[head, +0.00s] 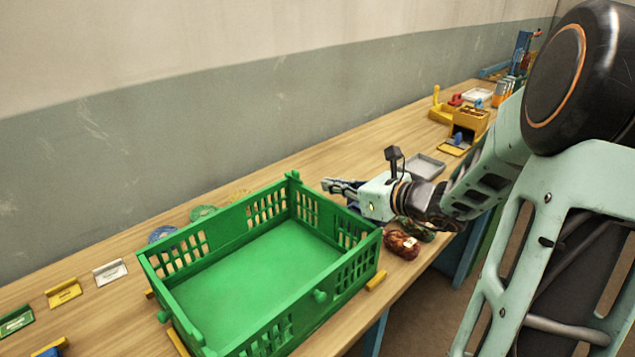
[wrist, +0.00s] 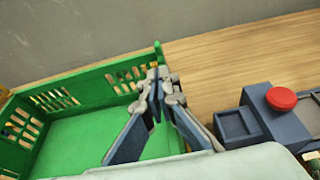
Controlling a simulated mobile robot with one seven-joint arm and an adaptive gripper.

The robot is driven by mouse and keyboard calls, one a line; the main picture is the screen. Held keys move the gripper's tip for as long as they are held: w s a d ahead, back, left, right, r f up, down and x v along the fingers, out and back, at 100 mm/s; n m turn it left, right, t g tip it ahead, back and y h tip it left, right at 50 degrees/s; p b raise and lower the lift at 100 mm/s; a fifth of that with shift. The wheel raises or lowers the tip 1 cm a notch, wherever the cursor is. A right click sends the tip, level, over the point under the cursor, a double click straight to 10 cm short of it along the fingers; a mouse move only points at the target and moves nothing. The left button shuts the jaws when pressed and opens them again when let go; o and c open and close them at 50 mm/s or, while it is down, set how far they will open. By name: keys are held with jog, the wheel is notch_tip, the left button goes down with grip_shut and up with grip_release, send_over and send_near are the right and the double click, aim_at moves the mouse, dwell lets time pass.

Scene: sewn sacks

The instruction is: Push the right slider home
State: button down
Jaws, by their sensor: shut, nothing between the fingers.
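A green crate (head: 235,285) with slotted walls stands on the bench; its corner also shows in the wrist view (wrist: 95,140). A small green knob (head: 320,296) sticks out of its near wall towards the right, and another knob (head: 163,316) is at its left. I cannot tell for sure which part is the right slider or how far it is in. My gripper (head: 327,186) is shut and empty, just past the crate's far right corner. In the wrist view the fingertips (wrist: 158,76) overlap that corner; whether they touch it I cannot tell.
A reddish sack (head: 402,244) lies beside the crate, under my arm. A dark blue block with a red button (wrist: 281,98) stands to the right in the wrist view. Yellow stops (head: 376,281) edge the crate. A grey tray (head: 426,167) lies beyond. The wall runs behind.

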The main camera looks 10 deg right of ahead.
jog(key=v, duration=0.5)
jog(key=shift+s+d+r, duration=0.1)
jog(key=shift+s, duration=0.05)
